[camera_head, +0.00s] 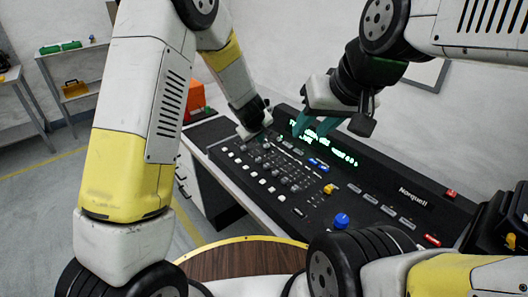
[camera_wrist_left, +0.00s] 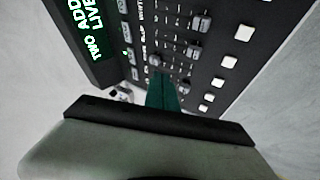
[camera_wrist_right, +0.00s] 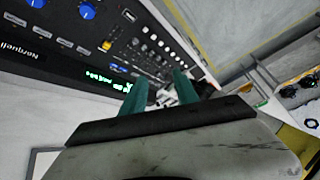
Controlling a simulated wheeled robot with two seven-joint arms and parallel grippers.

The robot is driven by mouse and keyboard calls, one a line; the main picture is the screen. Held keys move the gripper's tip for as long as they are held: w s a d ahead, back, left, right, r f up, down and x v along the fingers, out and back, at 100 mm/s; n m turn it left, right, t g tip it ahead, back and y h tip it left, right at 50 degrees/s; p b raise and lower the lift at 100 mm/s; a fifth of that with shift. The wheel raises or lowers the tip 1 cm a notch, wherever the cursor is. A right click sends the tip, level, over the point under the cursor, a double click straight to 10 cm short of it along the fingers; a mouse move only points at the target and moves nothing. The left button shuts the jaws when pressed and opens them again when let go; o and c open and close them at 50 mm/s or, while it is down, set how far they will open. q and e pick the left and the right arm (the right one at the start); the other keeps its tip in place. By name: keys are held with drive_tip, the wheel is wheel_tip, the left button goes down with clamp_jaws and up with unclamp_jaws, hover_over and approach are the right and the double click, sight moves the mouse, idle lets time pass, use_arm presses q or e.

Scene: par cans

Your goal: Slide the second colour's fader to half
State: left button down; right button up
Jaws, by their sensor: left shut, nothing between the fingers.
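The black lighting console (camera_head: 385,228) lies across the desk. Its rows of faders and buttons show in the head view, and dark fader caps (camera_wrist_left: 193,50) show in the left wrist view. I cannot tell which fader is the second colour's. My left gripper (camera_head: 260,133) is at the console's far left end; its teal fingers (camera_wrist_left: 162,92) are shut, empty, over the fader area beside a cap (camera_wrist_left: 155,60). Whether they touch it is unclear. My right gripper (camera_head: 324,128) is above the console near the green display; its fingers (camera_wrist_right: 159,92) stand apart, with nothing between them.
The green-lit display (camera_head: 325,143) runs along the console's back. A blue knob (camera_head: 341,220) and a yellow fader cap (camera_head: 329,189) sit further right. A round wooden top (camera_head: 235,260) is in front. An orange case (camera_head: 194,101) stands behind my left arm.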

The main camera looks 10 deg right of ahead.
sight(261, 171)
idle(0.3)
